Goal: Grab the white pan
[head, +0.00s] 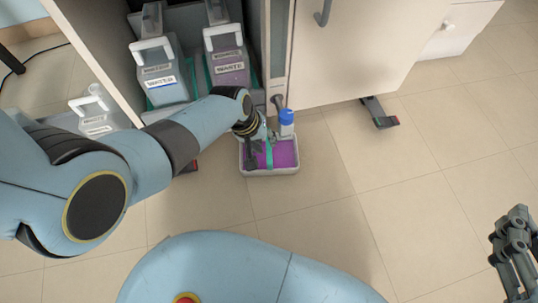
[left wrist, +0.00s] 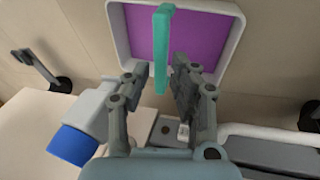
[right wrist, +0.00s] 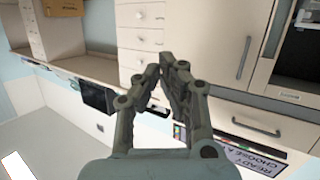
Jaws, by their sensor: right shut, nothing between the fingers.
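The white pan (head: 272,173) is a shallow pale tray with a purple inside, on the floor in front of the cabinet in the head view. It fills the top middle of the left wrist view (left wrist: 236,40). A teal bar (left wrist: 161,30) crosses it and runs down between my left fingers. My left gripper (head: 256,151) is over the pan's left part, fingers pointing at it; in the left wrist view (left wrist: 158,72) its fingers are apart, with gaps beside the bar. My right gripper (head: 517,218) is shut and empty at the far right, away from the pan; the right wrist view shows it too (right wrist: 167,68).
A blue-capped bottle (head: 287,122) stands just behind the pan. Labelled containers with white handles (head: 163,78) (head: 226,62) stand in the cabinet. A white cabinet door (head: 360,50) is to the right. Tiled floor (head: 340,215) is clear right of the pan.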

